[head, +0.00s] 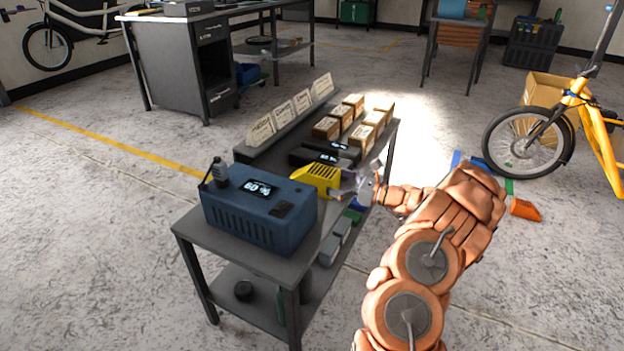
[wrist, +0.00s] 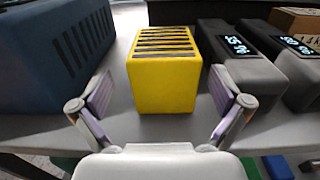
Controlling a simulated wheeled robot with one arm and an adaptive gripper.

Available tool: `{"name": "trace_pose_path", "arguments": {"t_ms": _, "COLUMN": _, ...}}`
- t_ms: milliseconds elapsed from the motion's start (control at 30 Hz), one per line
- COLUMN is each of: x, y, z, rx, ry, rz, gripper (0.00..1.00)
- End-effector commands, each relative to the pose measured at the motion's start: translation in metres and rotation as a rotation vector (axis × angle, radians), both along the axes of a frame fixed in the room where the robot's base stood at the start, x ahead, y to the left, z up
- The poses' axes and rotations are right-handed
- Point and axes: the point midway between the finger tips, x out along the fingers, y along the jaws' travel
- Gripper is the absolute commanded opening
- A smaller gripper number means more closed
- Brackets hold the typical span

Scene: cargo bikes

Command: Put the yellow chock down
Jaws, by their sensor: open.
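The yellow chock (head: 322,178) stands on the grey table (head: 222,232), just right of a blue box with a lit display. In the wrist view the yellow chock (wrist: 162,84) is upright, with dark slots across its top. My gripper (head: 350,193) is at the table's near right edge, in front of the chock. In the wrist view my gripper (wrist: 160,100) is open, with one finger on each side of the chock and a gap on both sides. The chock seems to rest on the table top.
The blue box (head: 258,212) stands close on the chock's left. Dark battery packs (head: 325,154) with lit displays stand on its right. Small cardboard boxes (head: 345,115) and a row of label cards (head: 290,110) lie behind. A yellow cargo bike (head: 580,110) stands at the right.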

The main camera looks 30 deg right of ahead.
Motion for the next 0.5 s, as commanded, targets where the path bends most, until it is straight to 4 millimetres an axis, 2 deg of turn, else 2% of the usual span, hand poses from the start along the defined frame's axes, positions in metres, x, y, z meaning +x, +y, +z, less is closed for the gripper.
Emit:
{"name": "trace_pose_path", "arguments": {"t_ms": 167, "x": 0.01, "y": 0.002, "z": -0.002, "rx": -0.001, "ry": 0.0, "rz": -0.01, "gripper": 1.0}}
{"name": "trace_pose_path", "arguments": {"t_ms": 500, "x": 0.045, "y": 0.023, "z": 0.0, "rx": -0.001, "ry": 0.0, "rz": -0.011, "gripper": 1.0}}
